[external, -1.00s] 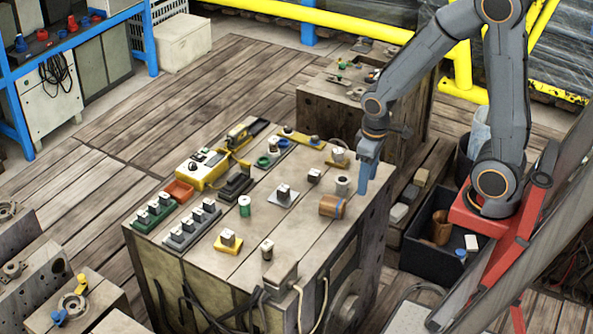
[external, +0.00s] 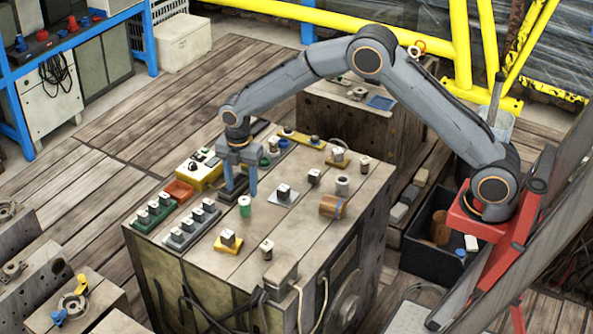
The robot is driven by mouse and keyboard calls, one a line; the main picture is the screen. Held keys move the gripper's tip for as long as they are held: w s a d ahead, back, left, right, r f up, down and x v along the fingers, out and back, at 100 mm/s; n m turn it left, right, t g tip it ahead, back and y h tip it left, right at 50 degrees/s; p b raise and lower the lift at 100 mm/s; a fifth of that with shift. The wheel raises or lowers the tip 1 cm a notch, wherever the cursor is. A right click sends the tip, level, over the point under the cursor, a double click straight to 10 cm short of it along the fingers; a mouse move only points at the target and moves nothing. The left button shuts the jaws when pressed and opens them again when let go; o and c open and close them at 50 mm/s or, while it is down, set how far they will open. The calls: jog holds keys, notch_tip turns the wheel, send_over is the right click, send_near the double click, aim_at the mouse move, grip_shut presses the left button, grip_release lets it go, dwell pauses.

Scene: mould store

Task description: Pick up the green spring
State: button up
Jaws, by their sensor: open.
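The green spring (external: 245,207) looks like a small green cylinder with a pale top. It stands upright on the wooden-topped block (external: 285,237), near the middle of its left half. My gripper (external: 241,190) points down with its blue fingers apart and nothing seen between them. The fingers are just behind and above the spring in the picture. I cannot tell whether they touch anything.
Close by are a grey tray with dark blocks (external: 180,241), a yellow base with a block (external: 228,243), an orange-red tray (external: 179,191) and a pale plate with a block (external: 284,196). The front middle planks are mostly clear.

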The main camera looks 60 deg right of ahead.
aim_at(244, 199)
jog(key=f+p, duration=0.1)
jog(key=f, duration=0.2)
jog(key=f+p, duration=0.1)
jog(key=f, duration=0.3)
jog(key=shift+s+d+f, duration=0.1)
jog(key=shift+s+f, duration=0.05)
jog(key=shift+s, duration=0.05)
jog(key=shift+c, duration=0.5)
jog(key=c, duration=1.1)
